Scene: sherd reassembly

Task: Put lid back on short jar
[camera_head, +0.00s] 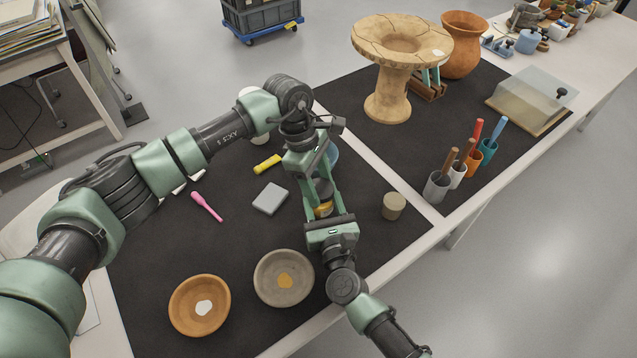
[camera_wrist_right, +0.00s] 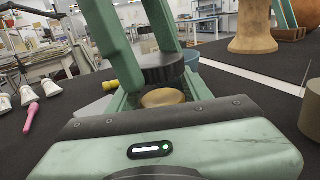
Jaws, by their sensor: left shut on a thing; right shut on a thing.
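A short jar with a tan-gold body (camera_head: 323,209) is between the fingers of my right gripper (camera_head: 321,206), which is shut on it. The jar also shows in the right wrist view (camera_wrist_right: 163,98), partly hidden by the gripper's palm. A dark round lid (camera_head: 323,187) is held by my left gripper (camera_head: 320,182), whose fingers come down from above. In the right wrist view the lid (camera_wrist_right: 162,68) looks level, directly over the jar. A narrow gap seems to show between them, but I cannot tell whether they touch at the back.
A beige cylinder (camera_head: 393,206) stands to the right. Two bowls, orange (camera_head: 183,308) and grey (camera_head: 262,288), lie in front. A grey block (camera_head: 270,199), yellow marker (camera_head: 267,164) and pink tool (camera_head: 206,206) lie left. Cups with tools (camera_head: 437,188) and a large pedestal vessel (camera_head: 388,95) stand beyond.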

